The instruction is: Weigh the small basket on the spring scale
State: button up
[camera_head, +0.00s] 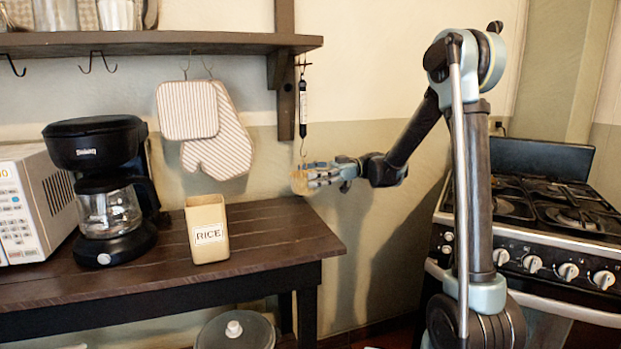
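The spring scale (303,103) is a thin dark tube with a pale band. It hangs upright from a bracket near the shelf's right end, its hook (303,150) pointing down. The small basket (298,182) is a tan, woven-looking thing just below the hook, above the table's back right corner. My gripper (312,176) reaches in from the right, its fingers shut on the basket and hiding part of it. The basket's handle is too small to make out, and I cannot tell whether the hook touches it.
The wooden shelf (160,42) runs above. A striped mitt (225,140) and pot holder (187,110) hang left of the scale. The rice canister (207,232), coffee maker (100,160) and microwave (35,205) stand on the table (285,235). The stove (540,225) is at right.

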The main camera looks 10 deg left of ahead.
jog(key=shift+o, duration=1)
jog(key=shift+d, duration=0.1)
